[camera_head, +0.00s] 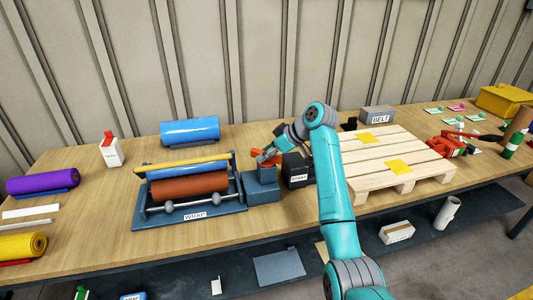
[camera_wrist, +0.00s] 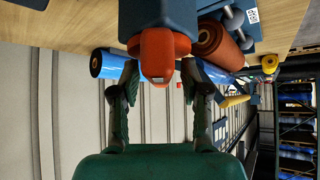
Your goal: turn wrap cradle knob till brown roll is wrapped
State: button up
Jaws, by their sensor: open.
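The wrap cradle (camera_head: 150,222) is a dark blue frame labelled WRAP on the left half of the bench. The brown roll (camera_head: 190,187) lies across it, its brown surface showing; it also shows in the wrist view (camera_wrist: 218,44). A yellow bar (camera_head: 180,166) lies behind the roll. The orange-red knob (camera_wrist: 157,55) is on a blue-grey block (camera_head: 262,185) at the cradle's right end. My gripper (camera_wrist: 159,72) is open, with one finger on each side of the knob in the wrist view. Contact cannot be told. In the head view my gripper (camera_head: 269,157) partly hides the knob.
A black STRAP block (camera_head: 297,170) stands just right of the knob block. A blue roll (camera_head: 190,131) lies behind the cradle. A white bottle (camera_head: 111,151), a purple roll (camera_head: 43,179) and a yellow roll (camera_head: 22,246) are left. A wooden pallet (camera_head: 385,160) is right.

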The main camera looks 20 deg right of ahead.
grip_shut()
jog(key=shift+m+t, duration=0.3)
jog(key=shift+m, duration=0.1)
jog(key=m+t+h, duration=0.2)
jog(key=m+h, duration=0.2)
jog(key=m, duration=0.1)
jog(key=shift+a+m, duration=0.1)
jog(key=shift+m, duration=0.2)
jog(key=m+h, duration=0.4)
jog(key=m, duration=0.1)
jog(key=shift+m+t, duration=0.3)
jog(key=shift+h, duration=0.3)
grip_release()
